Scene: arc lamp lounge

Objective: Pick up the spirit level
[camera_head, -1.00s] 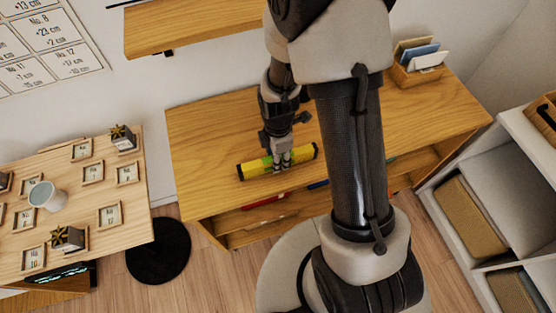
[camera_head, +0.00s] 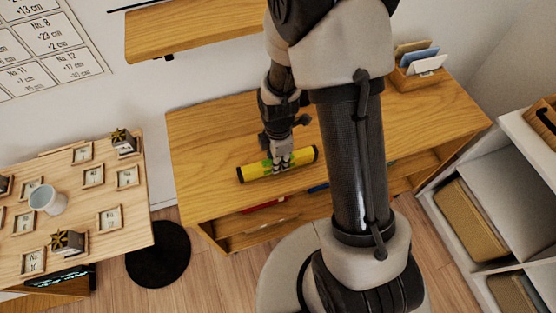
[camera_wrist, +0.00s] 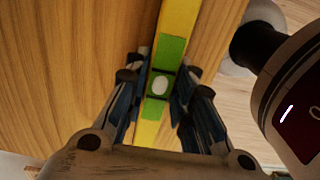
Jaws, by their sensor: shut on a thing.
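The spirit level (camera_head: 303,157) is a yellow bar with dark ends and a green middle part. It lies along the front edge of the wooden desk in the head view. In the wrist view the level (camera_wrist: 179,18) runs up the picture, with a pale vial in its green part. My gripper (camera_head: 280,163) points down at the level's middle. In the wrist view its two fingers (camera_wrist: 158,108) are on either side of the green part, shut on it. The head view does not show whether the level is clear of the desk top.
The wooden desk (camera_head: 215,130) has open shelves below its top. A letter holder (camera_head: 420,72) stands at its back right. A table (camera_head: 85,215) with a white cup (camera_head: 47,198) and small frames is at left. White shelving (camera_head: 520,155) is at right. The desk's left part is clear.

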